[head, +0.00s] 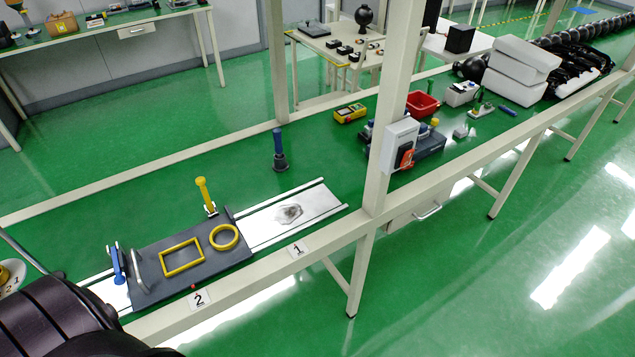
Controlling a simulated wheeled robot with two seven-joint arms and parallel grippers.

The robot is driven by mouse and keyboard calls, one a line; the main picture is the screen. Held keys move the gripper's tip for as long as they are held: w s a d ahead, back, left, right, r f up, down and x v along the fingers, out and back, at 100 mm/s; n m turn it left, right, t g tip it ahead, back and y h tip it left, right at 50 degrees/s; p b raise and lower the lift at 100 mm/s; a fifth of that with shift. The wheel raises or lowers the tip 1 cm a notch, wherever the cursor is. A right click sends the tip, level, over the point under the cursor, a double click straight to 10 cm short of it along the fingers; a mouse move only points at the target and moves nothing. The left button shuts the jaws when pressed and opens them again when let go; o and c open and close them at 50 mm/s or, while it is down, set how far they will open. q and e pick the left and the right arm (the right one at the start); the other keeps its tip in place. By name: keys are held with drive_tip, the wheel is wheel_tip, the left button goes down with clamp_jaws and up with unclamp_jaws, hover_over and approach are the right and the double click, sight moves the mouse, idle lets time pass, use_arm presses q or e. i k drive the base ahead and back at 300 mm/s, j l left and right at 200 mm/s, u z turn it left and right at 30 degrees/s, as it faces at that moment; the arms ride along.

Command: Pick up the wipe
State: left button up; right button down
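A small crumpled grey-and-white patch (289,213) lies on a silver plate (262,231) with raised side rails, on the green workbench. It may be the wipe, but I cannot tell whether it is a cloth or a mark on the plate. No other thing in the head view clearly looks like a wipe. Neither of my grippers shows. A large dark rounded shape fills the lower left corner and covers that end of the bench.
A dark sliding plate (205,262) bears a yellow square frame (163,262) and a yellow ring (237,237). A yellow-handled tool (203,190) and a dark-blue-handled tool (279,150) stand behind. A beige post (392,110) rises at the bench's front edge. A red bin (422,104) stands farther right.

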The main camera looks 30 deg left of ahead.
sight(460, 132)
drive_tip(key=i+l+u, duration=0.1)
drive_tip(key=u, duration=0.35)
drive_tip(key=i+l+u, duration=0.15)
drive_tip(key=u, duration=0.25)
drive_tip(key=i+l+u, duration=0.1)
drive_tip(key=l+u, duration=0.2)
drive_tip(key=u, duration=0.15)
